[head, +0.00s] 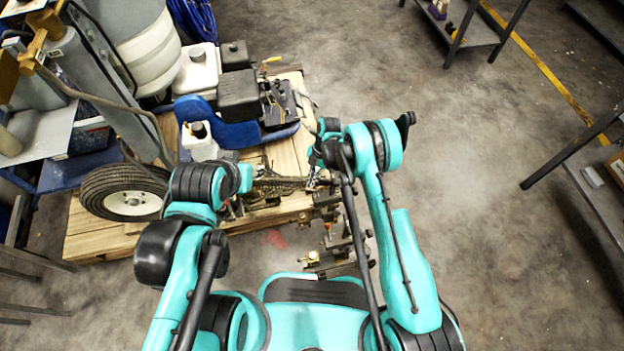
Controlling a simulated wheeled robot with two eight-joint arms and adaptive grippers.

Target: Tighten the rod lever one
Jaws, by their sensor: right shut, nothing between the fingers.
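The line striper stands on a wooden pallet (95,225), with a black engine (240,95), a blue frame (197,108) and a wheel (130,193). Several metal rods and clamps (330,235) cluster at its near right side, partly hidden by my arms. I cannot tell which of them is rod lever one. My right gripper (314,172) is shut and empty, over the metal parts at the pallet's right edge. I cannot tell whether it touches them. My left arm ends at the pallet's near edge, left of the right gripper; its fingers are not clear behind the wrist.
Grey tables stand at the top right (470,30) and right edge (600,190). The concrete floor right of my right arm is clear.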

